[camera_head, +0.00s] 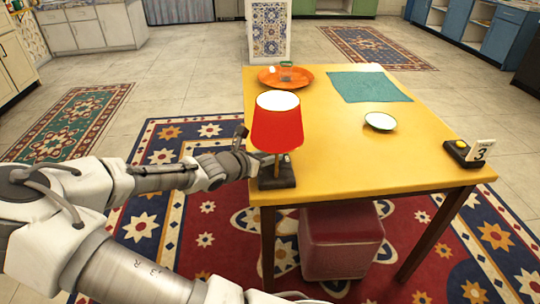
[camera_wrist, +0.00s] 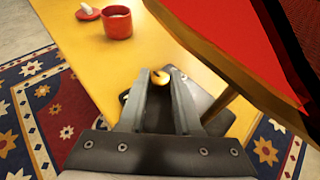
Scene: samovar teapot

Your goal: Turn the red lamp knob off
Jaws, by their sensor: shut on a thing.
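The lamp with a red shade (camera_head: 277,128) stands upright on a dark base (camera_head: 282,180) at the table's near left corner. My gripper (camera_head: 250,164) reaches in from the left, low beside the lamp. In the wrist view the red shade (camera_wrist: 235,45) fills the upper right and the dark base (camera_wrist: 217,122) shows behind the fingers. A small gold knob (camera_wrist: 158,78) sits between the fingertips of my gripper (camera_wrist: 160,73), which are closed on it. The knob cannot be made out in the head view.
The yellow table (camera_head: 340,140) holds an orange plate (camera_head: 300,79), a teal cloth (camera_head: 369,87), a small white dish (camera_head: 380,121) and a dark block with a card marked 3 (camera_head: 481,150). A red cup (camera_wrist: 117,24) shows in the wrist view. A pink stool (camera_head: 340,245) stands underneath.

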